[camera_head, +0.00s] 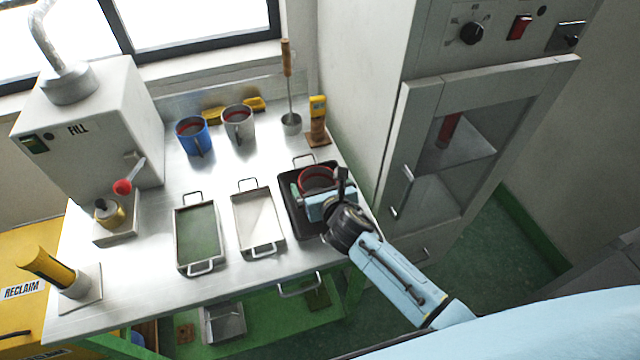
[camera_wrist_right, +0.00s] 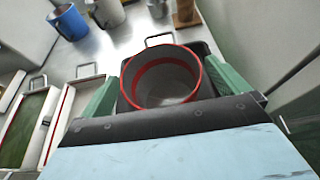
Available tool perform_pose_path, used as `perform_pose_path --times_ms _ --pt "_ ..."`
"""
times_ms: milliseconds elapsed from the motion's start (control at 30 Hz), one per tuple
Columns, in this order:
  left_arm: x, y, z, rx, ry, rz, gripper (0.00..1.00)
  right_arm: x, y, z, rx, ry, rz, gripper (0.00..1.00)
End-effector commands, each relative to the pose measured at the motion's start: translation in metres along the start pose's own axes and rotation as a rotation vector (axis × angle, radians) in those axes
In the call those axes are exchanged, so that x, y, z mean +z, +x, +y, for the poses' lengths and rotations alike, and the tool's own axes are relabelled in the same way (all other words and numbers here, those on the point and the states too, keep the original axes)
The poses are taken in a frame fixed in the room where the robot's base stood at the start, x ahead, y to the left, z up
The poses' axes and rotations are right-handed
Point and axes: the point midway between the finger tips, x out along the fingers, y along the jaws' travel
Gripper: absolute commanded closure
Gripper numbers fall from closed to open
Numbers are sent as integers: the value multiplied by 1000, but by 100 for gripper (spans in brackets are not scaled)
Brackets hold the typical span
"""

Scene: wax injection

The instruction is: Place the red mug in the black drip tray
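The red mug (camera_head: 316,179), with a red rim and grey inside, is upright within the outline of the black drip tray (camera_head: 292,212). I cannot tell whether its base touches the tray floor. My right gripper (camera_head: 318,190) is at the mug, with a green finger close against each side. The right wrist view shows the mug (camera_wrist_right: 163,78) between both fingers, apparently held. The gripper hides the mug's near side and part of the tray. My left gripper is not in view.
A white tray (camera_head: 235,222) and a green-bottomed tray (camera_head: 178,238) lie left of the black tray. A blue mug (camera_head: 196,143), a grey mug (camera_head: 240,128) and a ladle (camera_head: 291,123) stand behind. A tall cabinet (camera_head: 397,150) rises close on the right.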

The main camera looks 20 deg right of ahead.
Motion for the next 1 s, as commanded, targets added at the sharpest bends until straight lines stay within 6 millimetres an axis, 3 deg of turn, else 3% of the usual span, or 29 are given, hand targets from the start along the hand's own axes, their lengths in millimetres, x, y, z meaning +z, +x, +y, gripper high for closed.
perform_pose_path --times_ms 267,800,1000 --pt "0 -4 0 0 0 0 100 4 -6 0 -1 -2 0 0" --pt "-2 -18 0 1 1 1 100 3 -103 0 0 -1 0 0" --pt "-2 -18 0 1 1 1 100 3 -120 -1 -1 -1 0 0"
